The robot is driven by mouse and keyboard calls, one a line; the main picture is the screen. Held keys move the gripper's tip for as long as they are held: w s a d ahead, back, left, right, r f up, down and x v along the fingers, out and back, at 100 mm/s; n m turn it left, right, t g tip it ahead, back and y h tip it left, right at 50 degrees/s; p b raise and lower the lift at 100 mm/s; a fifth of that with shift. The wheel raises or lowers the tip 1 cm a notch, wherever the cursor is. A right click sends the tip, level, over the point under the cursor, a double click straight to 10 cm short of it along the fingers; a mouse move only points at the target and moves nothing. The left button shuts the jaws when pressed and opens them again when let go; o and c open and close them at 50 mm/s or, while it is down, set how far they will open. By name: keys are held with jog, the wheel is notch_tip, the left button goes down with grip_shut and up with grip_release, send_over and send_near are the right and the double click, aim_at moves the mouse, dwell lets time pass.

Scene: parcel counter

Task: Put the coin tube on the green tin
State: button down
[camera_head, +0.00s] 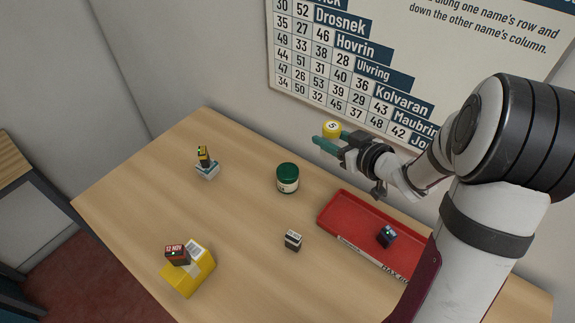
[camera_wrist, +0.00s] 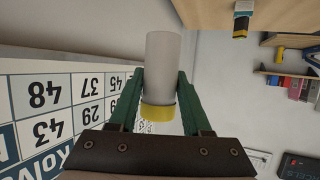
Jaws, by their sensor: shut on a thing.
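The coin tube (camera_wrist: 162,70) is a pale grey cylinder with a yellow end, held between the green fingers of my gripper (camera_wrist: 158,100) in the wrist view. In the head view, the yellow end of the coin tube (camera_head: 332,129) shows at the fingertips of my gripper (camera_head: 327,143), above the counter near the back wall. My gripper is shut on it. The green tin (camera_head: 288,178) is a round tin with a dark green lid and a pale label. It stands on the counter, below and left of my gripper in the picture, apart from the tube. Nothing shows on its lid.
A red tray (camera_head: 335,222) holding a small dark block (camera_head: 387,236) lies right of the tin. A small black-and-white box (camera_head: 293,240), a yellow block (camera_head: 198,270) with a dark date device, and a pale stand (camera_head: 207,170) with a dark item are on the counter.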

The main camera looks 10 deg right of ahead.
jog(key=w+a+f, duration=0.1)
jog(key=a+f, duration=0.1)
jog(key=w+a+f, duration=0.1)
jog(key=w+a, duration=0.1)
jog(key=a, duration=0.1)
jog(key=w+a+f, duration=0.1)
jog(key=a+f, duration=0.1)
jog(key=a, duration=0.1)
jog(key=shift+w+a+f, duration=0.1)
jog(key=shift+w+f, duration=0.15)
jog(key=shift+f, duration=0.1)
jog(key=shift+w+a+f, duration=0.1)
jog(key=shift+a+f, duration=0.05)
jog(key=shift+f, duration=0.95)
jog(key=shift+w+a+f, duration=0.1)
jog(key=shift+f, duration=0.95)
jog(key=shift+f, duration=0.1)
jog(key=shift+c, duration=1.8)
grip_release()
jog(key=shift+f, duration=0.1)
